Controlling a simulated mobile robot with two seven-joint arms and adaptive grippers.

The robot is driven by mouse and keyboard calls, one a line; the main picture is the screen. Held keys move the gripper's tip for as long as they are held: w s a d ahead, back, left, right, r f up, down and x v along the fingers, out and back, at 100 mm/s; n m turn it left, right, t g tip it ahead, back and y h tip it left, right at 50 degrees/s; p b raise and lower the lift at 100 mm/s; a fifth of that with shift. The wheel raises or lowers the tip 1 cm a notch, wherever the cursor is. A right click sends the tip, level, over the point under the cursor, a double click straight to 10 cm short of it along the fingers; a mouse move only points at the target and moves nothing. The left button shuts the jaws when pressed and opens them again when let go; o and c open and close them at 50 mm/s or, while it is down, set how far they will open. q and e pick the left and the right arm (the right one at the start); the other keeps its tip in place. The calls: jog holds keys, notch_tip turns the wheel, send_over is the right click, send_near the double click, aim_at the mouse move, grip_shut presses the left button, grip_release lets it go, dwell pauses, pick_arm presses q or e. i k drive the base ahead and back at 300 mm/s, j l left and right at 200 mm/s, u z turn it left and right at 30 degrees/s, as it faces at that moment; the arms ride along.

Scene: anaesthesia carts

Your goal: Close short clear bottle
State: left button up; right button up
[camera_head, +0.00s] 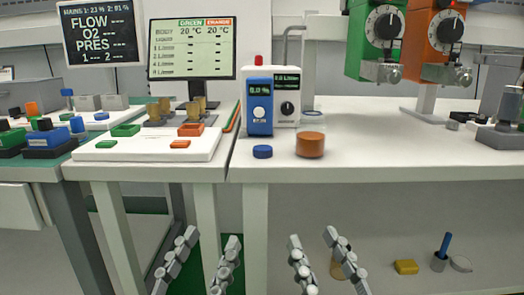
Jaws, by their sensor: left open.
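A short clear bottle (311,143) with orange-brown liquid in its lower part stands upright on the white table. No cap shows on its top. A blue cap (262,152) lies flat on the table to the left of the bottle, apart from it, near the front edge. My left gripper (209,242) is low in the picture, below the tabletop's front edge, with its fingers spread and nothing between them. My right gripper (313,240) is low and to its right, also with fingers apart and empty.
A blue and white monitor device (260,110) stands just behind the cap. A white tray (150,150) with green and orange blocks is at left. Green (375,40) and orange (432,40) vaporizers hang above at right.

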aim_at(311, 129)
jog(key=u, duration=1.65)
jog(key=k+l, duration=0.95)
jog(key=l, duration=0.2)
